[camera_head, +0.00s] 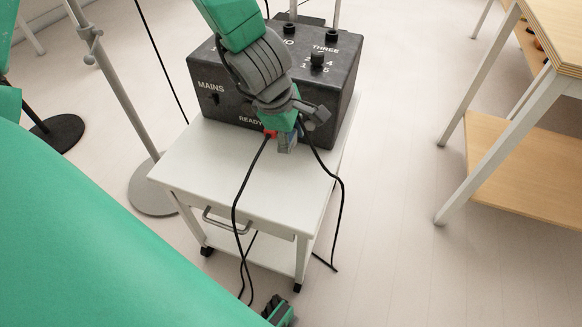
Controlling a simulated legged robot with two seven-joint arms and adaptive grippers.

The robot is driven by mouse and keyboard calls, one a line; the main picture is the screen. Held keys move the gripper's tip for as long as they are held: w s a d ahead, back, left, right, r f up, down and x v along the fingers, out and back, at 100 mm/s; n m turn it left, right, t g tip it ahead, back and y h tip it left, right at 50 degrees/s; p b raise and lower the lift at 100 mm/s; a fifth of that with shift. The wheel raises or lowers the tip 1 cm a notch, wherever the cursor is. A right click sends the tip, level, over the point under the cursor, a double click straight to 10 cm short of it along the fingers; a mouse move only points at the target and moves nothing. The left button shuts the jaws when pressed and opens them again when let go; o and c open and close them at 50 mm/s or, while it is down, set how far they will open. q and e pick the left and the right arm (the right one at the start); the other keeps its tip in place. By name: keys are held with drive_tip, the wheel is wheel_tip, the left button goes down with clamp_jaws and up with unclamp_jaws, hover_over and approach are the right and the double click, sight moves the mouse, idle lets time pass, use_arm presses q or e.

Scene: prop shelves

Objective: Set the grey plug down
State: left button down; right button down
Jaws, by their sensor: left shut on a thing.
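My left gripper (291,132) is in front of the black control box, over the white trolley top. It is shut on the grey plug (286,144), whose lower end shows below the fingers. The fingers hide the rest of the plug. I cannot tell whether the plug touches the trolley top. A small red piece (270,133) shows beside the fingers. Black cables (236,205) run from this spot down past the trolley's front and right side. My right gripper cannot be made out.
The black box (225,100), marked MAINS and READY, with knobs, stands at the back of the white trolley (200,165). The trolley top's front is mostly clear. A metal stand (118,95) is at left, a wooden table (505,150) at right.

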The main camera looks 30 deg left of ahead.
use_arm(q)
drive_tip(key=f+b, duration=0.1)
drive_tip(key=f, duration=0.1)
drive_tip(key=f+b, duration=0.1)
drive_tip(key=f, duration=0.1)
drive_tip(key=f+b, duration=0.2)
drive_tip(key=shift+d+f, duration=0.3)
drive_tip(key=shift+d, duration=0.05)
drive_tip(key=f+b, duration=0.2)
drive_tip(key=f, duration=0.1)
drive_tip(key=shift+a+f, duration=0.15)
drive_tip(key=shift+a, duration=0.05)
drive_tip(key=c, duration=0.8)
unclamp_jaws()
drive_tip(key=shift+s+d, duration=0.1)
drive_tip(key=shift+c, duration=0.2)
drive_tip(key=shift+r, duration=0.35)
drive_tip(key=p+v, duration=0.6)
drive_tip(key=v, duration=0.5)
drive_tip(key=shift+r, duration=0.25)
